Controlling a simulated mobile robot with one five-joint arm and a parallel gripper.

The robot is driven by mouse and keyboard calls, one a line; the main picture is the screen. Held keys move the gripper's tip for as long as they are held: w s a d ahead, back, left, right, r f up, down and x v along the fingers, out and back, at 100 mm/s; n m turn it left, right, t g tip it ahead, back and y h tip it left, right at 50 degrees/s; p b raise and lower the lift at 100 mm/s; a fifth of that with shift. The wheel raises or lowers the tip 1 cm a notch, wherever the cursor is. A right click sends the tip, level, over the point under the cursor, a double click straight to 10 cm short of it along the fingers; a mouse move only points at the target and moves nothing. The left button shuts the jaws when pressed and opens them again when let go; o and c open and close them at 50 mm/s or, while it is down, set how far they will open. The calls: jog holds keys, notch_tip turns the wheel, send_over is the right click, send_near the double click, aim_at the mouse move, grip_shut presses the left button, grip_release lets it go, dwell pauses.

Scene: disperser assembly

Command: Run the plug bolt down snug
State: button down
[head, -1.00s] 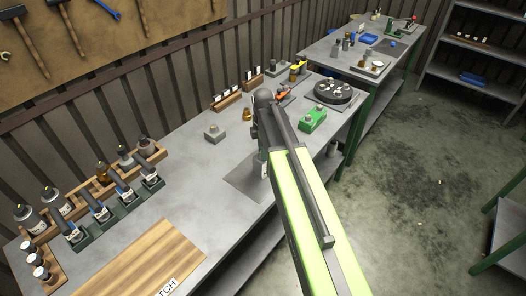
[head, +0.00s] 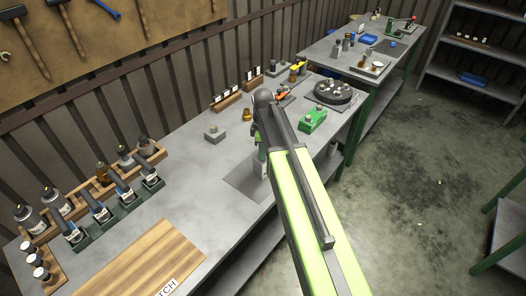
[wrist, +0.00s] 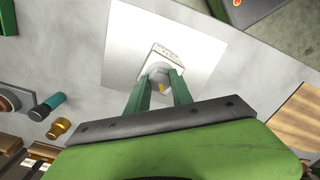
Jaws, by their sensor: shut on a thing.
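In the wrist view my gripper (wrist: 161,80) has its two green fingers closed on a round grey piece with a yellow mark, which looks like the plug bolt (wrist: 160,70). This piece sits at the end of a pale body with a label (wrist: 165,50), which stands over a bright square plate (wrist: 200,40) on the bench. In the head view my arm covers most of the work. A green finger of my gripper (head: 263,152) and a bit of the pale body (head: 261,168) show beside the arm. The bolt's thread and seat are hidden.
A green block (head: 313,120) and a dark round tray (head: 333,92) stand to the right on the bench. A small grey block (head: 214,133) and a brass piece (head: 247,115) stand behind. Bottles and tools line the left. The bench between is clear.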

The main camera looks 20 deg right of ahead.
jog(key=m, duration=0.5)
jog(key=shift+m, duration=0.3)
jog(key=m, duration=0.4)
jog(key=shift+m, duration=0.3)
jog(key=c, duration=1.1)
grip_release()
jog(key=shift+r, duration=0.1)
notch_tip(320, 180, up, 17)
jog(key=p, duration=1.7)
jog(key=shift+r, duration=0.15)
